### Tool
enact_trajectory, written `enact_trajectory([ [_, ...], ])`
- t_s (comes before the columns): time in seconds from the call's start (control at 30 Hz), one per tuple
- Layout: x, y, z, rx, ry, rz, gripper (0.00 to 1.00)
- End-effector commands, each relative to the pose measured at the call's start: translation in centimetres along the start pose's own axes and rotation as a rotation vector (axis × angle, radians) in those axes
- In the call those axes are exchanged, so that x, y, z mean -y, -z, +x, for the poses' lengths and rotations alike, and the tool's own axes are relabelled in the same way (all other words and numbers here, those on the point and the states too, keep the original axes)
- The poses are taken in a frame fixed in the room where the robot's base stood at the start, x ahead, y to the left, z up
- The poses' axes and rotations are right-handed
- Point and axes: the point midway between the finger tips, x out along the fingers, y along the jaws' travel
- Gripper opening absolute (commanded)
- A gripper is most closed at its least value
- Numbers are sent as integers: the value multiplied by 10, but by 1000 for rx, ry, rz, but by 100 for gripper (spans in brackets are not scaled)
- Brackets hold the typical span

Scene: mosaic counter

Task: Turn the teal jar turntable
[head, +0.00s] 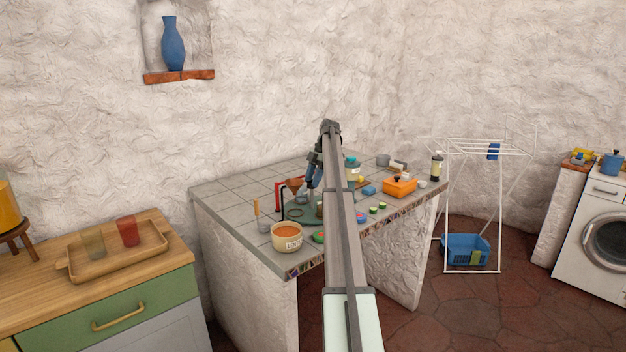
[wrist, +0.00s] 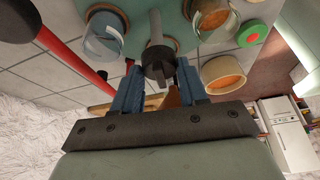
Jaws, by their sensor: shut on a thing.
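The teal turntable (head: 307,215) is a flat disc on the tiled counter, partly hidden by my arm in the head view. In the wrist view its teal surface (wrist: 176,22) shows at the top with glass jars around it, one clear (wrist: 102,36) and one with orange contents (wrist: 211,16). A grey post with a dark knob (wrist: 157,64) stands out from it. My gripper (wrist: 157,80) has its blue fingers on either side of the knob and is shut on it. In the head view my gripper (head: 313,178) points down over the disc.
A cream bowl with orange contents (head: 287,237) stands at the counter's front edge. A red stand (head: 279,189) and a funnel (head: 295,184) are close to my gripper. An orange box (head: 399,187) and a teal-lidded jar (head: 353,164) are to the right.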

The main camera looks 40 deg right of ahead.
Motion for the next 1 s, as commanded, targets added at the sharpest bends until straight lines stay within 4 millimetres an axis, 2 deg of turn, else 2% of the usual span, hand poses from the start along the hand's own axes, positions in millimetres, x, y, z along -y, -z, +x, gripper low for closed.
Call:
enact_trajectory([
  [0.37,-1,0,-1,1,-1,-2,0],
  [0.4,-1,0,-1,1,-1,-2,43],
  [0.47,-1,0,-1,1,-1,-2,49],
  [0.8,0,0,0,0,-5,10,50],
  [1.0,2,0,0,1,-44,103,50],
])
